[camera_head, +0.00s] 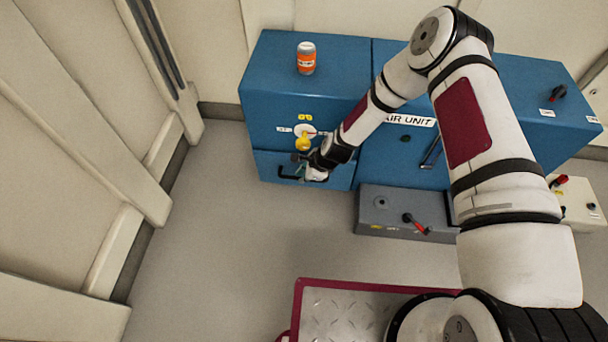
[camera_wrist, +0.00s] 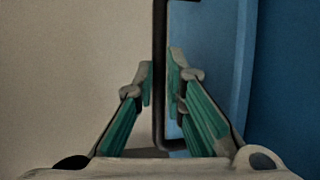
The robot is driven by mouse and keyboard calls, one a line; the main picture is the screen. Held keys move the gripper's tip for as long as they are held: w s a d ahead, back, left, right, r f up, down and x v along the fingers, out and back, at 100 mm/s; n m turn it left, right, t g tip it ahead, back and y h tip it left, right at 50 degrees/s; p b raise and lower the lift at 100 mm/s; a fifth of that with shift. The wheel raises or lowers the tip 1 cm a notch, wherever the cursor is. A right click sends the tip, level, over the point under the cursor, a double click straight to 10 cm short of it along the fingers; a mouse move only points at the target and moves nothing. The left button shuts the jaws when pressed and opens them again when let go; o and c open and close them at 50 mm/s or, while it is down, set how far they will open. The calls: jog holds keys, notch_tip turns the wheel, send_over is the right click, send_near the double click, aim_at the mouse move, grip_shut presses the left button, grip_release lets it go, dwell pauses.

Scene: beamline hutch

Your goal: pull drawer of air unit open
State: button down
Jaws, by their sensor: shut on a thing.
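The air unit (camera_head: 385,150) is a long blue cabinet along the back wall, with a white "AIR UNIT" label. Its drawer (camera_head: 342,180) is the low blue panel at the front left. I cannot tell whether it stands out from the cabinet. The drawer's dark handle (camera_head: 285,174) shows left of my gripper (camera_head: 304,173), which partly hides it. In the wrist view the handle (camera_wrist: 160,110) runs as a dark bar between the green-padded fingers of my gripper (camera_wrist: 161,76), which is shut on it. Blue surfaces lie to the right there.
An orange can (camera_head: 306,58) stands on the cabinet top. A yellow knob (camera_head: 303,143) sits just above the drawer. A grey box (camera_head: 400,215) with a red-and-black lever (camera_head: 416,223) stands on the floor to the right. The floor (camera_head: 240,220) before the drawer is clear.

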jog(key=s+p, duration=0.4)
jog(key=s, duration=1.6)
jog(key=shift+s+a, duration=0.15)
jog(key=shift+a, duration=0.15)
jog(key=c, duration=1.7)
grip_release()
jog(key=shift+o, duration=0.2)
jog(key=v, duration=1.2)
